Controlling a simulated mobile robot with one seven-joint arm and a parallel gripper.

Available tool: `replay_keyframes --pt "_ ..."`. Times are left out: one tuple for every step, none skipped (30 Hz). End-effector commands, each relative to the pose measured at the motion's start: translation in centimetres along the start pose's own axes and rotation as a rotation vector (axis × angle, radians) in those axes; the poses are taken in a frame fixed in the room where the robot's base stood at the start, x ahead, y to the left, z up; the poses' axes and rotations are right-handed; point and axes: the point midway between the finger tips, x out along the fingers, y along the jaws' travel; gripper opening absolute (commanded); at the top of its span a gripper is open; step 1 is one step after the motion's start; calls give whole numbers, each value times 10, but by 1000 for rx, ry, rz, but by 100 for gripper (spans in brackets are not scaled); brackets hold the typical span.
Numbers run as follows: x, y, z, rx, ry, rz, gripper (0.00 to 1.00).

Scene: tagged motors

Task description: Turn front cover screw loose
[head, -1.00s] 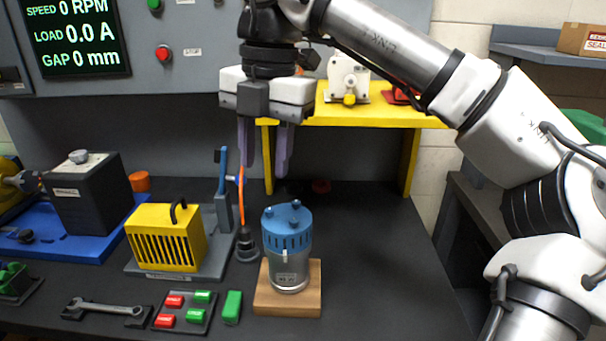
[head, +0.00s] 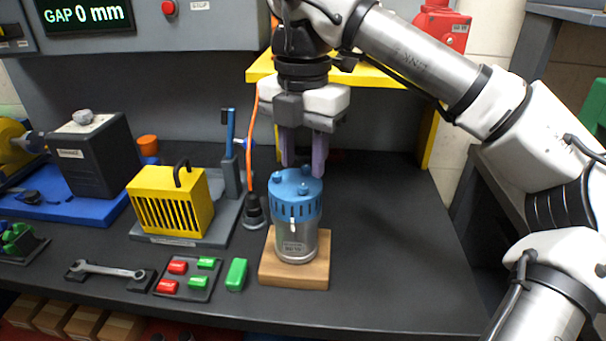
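The motor (head: 297,240) stands upright on a wooden block (head: 312,274) near the middle of the bench. Its blue slotted top cover (head: 293,196) carries several raised blue screw knobs, one of them at the front (head: 304,189). My gripper (head: 303,170) points straight down over the cover's rear part. Its two purple fingers are apart with a gap between them and nothing visible held. The fingertips look close to the cover; whether they touch it or stand behind it I cannot tell.
A yellow slotted box (head: 170,205) and a black connector on an orange cable (head: 254,209) stand left of the motor. A wrench (head: 108,271), a tray of red and green tags (head: 188,280) and a loose green tag (head: 236,274) lie in front. The bench right of the motor is clear.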

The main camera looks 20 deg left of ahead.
Motion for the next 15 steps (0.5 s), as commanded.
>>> replay_keyframes --pt "9 0 0 -2 2 1 37" --pt "13 0 0 -1 2 0 37" --pt "18 0 0 -1 2 0 37" --pt "22 0 0 0 2 0 37" --pt "25 0 0 0 1 0 37" --pt "28 0 0 -1 1 0 37" --pt "30 0 0 -1 1 0 37" --pt "32 0 0 -1 1 1 37" --pt "34 0 0 -1 1 1 37" --pt "35 0 0 0 1 1 37" --pt "35 0 0 0 1 1 37" --pt "36 0 0 0 1 1 37" --pt "36 0 0 0 0 1 37" --pt "36 0 0 0 0 1 37" --pt "36 0 0 0 0 1 37"
